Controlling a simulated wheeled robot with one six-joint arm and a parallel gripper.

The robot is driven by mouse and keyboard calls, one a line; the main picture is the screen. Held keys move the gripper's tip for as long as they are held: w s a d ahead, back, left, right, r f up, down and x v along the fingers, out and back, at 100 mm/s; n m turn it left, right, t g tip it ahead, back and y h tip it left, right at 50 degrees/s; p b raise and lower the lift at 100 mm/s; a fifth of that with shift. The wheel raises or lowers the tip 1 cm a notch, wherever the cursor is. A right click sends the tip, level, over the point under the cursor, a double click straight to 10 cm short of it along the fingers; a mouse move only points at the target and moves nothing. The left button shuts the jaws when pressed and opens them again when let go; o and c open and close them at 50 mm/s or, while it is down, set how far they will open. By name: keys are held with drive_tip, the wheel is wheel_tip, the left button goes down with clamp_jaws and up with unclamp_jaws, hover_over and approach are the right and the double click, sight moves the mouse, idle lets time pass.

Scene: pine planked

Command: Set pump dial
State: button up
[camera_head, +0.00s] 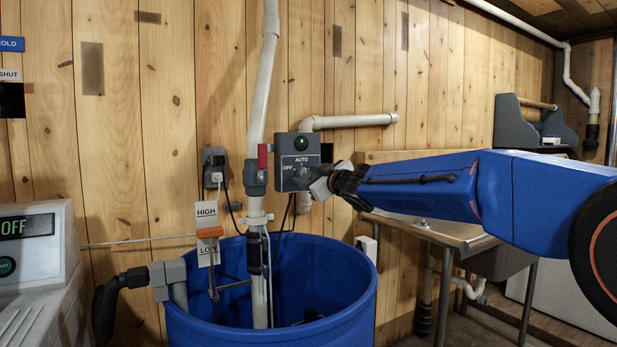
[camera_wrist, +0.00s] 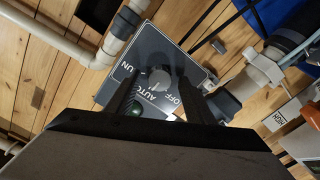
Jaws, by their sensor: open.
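The pump control box (camera_head: 283,181) is a small grey box on the plank wall above the blue barrel. Its face has a green lamp (camera_head: 301,142) and the words OFF and AUTO. In the wrist view the box face (camera_wrist: 190,62) also shows RUN at the left, AUTO below and OFF at the right. The grey round dial (camera_wrist: 158,80) lies between those words; I cannot tell where it points. My gripper (camera_head: 326,184) is at the lower right of the box. Its dark fingers (camera_wrist: 160,82) are open, one on each side of the dial; contact is unclear.
A white pipe with a red-handled valve (camera_head: 263,156) runs close to the box's left side. The blue barrel (camera_head: 350,305) stands below. A HIGH/LOW card (camera_head: 207,215) with an orange marker hangs left. A metal sink bench (camera_head: 450,237) is under my arm.

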drive_tip(key=shift+w, duration=0.1)
drive_tip(key=c, duration=1.1)
drive_tip(key=shift+o, duration=0.2)
drive_tip(key=shift+n, duration=0.4)
drive_tip(key=n, duration=0.5)
drive_tip(key=shift+n, duration=0.4)
drive_tip(key=n, duration=0.5)
drive_tip(key=shift+f+n, duration=0.1)
drive_tip(key=shift+n, duration=0.2)
